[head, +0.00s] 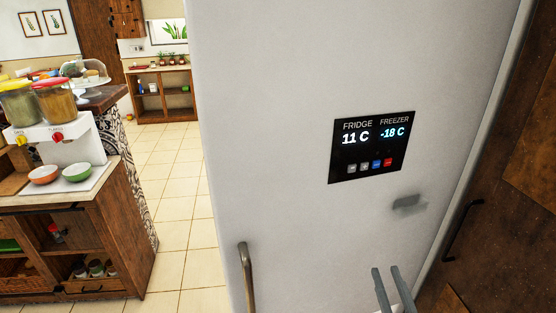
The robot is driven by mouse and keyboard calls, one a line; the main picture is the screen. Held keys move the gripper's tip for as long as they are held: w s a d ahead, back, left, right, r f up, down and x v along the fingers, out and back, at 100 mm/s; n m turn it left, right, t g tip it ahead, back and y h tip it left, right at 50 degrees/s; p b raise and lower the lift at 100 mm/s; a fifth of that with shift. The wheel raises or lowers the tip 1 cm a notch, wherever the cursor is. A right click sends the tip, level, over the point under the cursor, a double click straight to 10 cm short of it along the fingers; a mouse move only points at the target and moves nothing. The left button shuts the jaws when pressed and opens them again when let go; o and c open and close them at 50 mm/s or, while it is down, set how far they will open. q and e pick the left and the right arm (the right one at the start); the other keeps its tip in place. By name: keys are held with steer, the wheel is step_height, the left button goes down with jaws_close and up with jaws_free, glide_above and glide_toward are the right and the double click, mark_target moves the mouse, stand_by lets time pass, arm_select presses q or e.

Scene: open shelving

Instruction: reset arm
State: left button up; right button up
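My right gripper (391,287) shows at the bottom, right of the middle, in the head view. Its two grey fingers point up and stand apart with a gap between them. Nothing shows between them. It is in front of the white fridge (275,110), below the fridge's black display panel (371,171). I cannot tell how far it is from the door. My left gripper is not in view.
A fridge handle (246,275) stands out at the lower middle. A dark wooden cabinet with a black handle (462,231) is on the right. A wooden counter unit (120,235) with bowls and a dispenser stands at the left. Tiled floor (180,215) lies open between it and the fridge.

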step_height(320, 180, down, 6)
steer(key=d+m+g+h, duration=0.3)
steer(key=g, duration=0.1)
steer(key=s+a+f+n+g+y, duration=0.1)
steer(key=s+a+f+g, duration=0.2)
steer(key=s+f+g, duration=0.2)
steer(key=s+a+f+g+y+p, duration=0.1)
steer(key=s+a+f+g, duration=0.2)
steer(key=s+f, duration=0.3)
steer(key=shift+a+f+n+g+y, duration=0.3)
steer(key=shift+f+n+g, duration=0.1)
steer(key=shift+f+g, duration=0.45)
steer(key=shift+r, duration=0.1)
steer(key=shift+a, duration=0.1)
